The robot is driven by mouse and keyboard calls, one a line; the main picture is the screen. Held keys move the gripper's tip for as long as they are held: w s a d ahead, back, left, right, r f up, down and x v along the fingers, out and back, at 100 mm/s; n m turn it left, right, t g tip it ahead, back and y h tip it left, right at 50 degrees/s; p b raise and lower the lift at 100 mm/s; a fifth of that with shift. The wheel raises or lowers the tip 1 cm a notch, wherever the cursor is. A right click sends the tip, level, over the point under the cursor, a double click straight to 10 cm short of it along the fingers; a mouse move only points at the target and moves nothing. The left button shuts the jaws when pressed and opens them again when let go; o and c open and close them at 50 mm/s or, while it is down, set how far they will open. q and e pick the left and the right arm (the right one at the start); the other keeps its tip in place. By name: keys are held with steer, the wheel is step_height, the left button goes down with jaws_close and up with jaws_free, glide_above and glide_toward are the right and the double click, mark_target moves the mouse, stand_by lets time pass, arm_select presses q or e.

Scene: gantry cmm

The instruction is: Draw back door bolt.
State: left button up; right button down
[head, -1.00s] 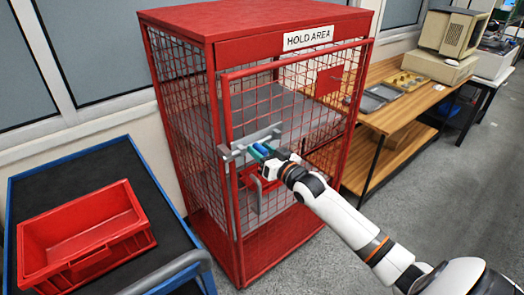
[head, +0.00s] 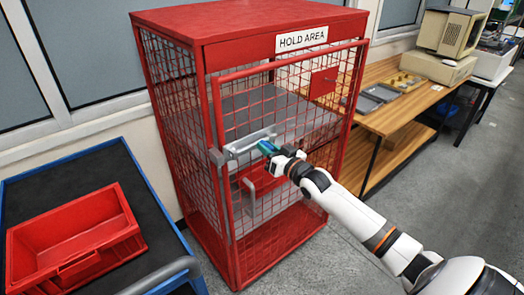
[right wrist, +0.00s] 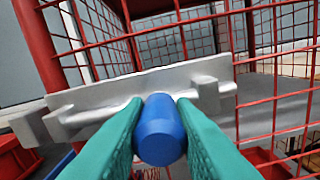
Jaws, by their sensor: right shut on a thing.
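The door bolt (head: 246,142) is a silver rod on a grey plate, mounted across the left side of the red mesh cage door (head: 290,75). In the right wrist view the bolt's plate (right wrist: 150,82) runs across the picture with a bracket near each end. A blue knob (right wrist: 160,130) stands out from the rod between the brackets. My right gripper (head: 268,148) is shut on the blue knob, with its green fingers on both sides (right wrist: 160,135). I cannot tell whether the rod's left end sits in the grey block (right wrist: 25,128) at the frame. My left gripper is not in view.
The cage (head: 250,20) bears a HOLD AREA sign (head: 301,39). A cart with a red bin (head: 75,240) stands at the left. A wooden bench (head: 390,115) stands at the right. The floor at the front right is clear.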

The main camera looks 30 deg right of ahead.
steer(key=shift+d, duration=0.45)
steer(key=shift+a+r, duration=0.1)
steer(key=shift+a, duration=0.05)
steer(key=shift+a+r, duration=0.1)
steer(key=shift+a, duration=0.05)
steer(key=c, duration=1.5)
jaws_free()
steer(key=shift+o, duration=1.3)
steer(key=shift+d, duration=0.2)
steer(key=shift+o, duration=0.2)
steer(key=shift+d+f, duration=0.1)
steer(key=shift+f, duration=0.1)
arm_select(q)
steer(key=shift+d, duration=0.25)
